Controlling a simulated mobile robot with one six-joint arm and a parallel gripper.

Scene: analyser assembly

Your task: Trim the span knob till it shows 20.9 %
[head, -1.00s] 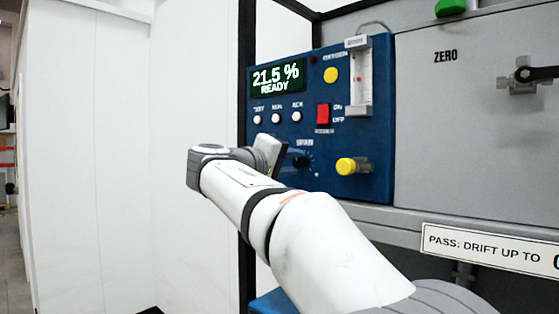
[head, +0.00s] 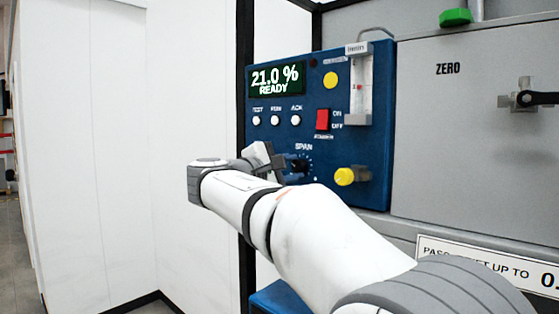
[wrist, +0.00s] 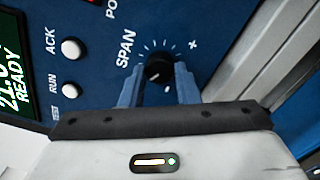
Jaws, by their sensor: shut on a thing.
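The blue analyser panel (head: 345,160) carries a green display (head: 277,79) that reads 21.0 % READY. The black span knob (wrist: 158,70) sits below the SPAN label, with white scale ticks around it and a plus sign to one side. In the head view the knob (head: 299,166) is partly hidden by my gripper. My gripper (wrist: 157,82) has its two blue-grey fingers on either side of the knob and is shut on it. In the head view my gripper (head: 277,166) reaches the panel from the left.
A red switch (head: 322,119), a yellow knob (head: 344,177), a yellow button (head: 330,79) and a flow tube (head: 360,90) are on the same panel. Three white buttons (head: 276,120) are above the span knob. A grey cabinet marked ZERO (head: 470,140) stands at right.

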